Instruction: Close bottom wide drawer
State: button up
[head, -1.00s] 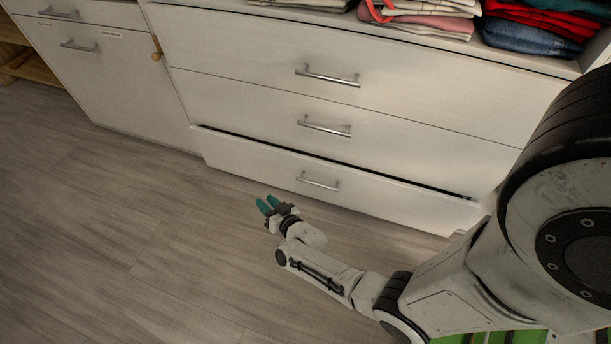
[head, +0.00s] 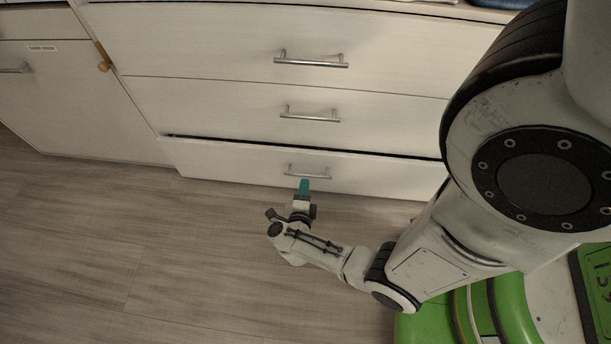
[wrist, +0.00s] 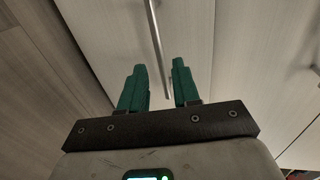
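The bottom wide drawer (head: 235,169) is white with a metal bar handle (head: 308,172). It stands slightly out, with a dark gap along its top edge. My gripper (head: 304,187) points at the drawer front just below the handle in the head view. I cannot tell whether the fingers touch the drawer.
Two wide drawers with bar handles (head: 310,60) (head: 309,114) sit above, shut. The wooden floor (head: 80,240) in front is clear.

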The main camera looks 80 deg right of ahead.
aim_at(307, 175)
jog(key=b+x, duration=0.2)
jog(key=x, duration=0.4)
jog(key=shift+d+f, duration=0.1)
jog(key=shift+d, duration=0.2)
jog(key=shift+c, duration=0.4)
grip_shut()
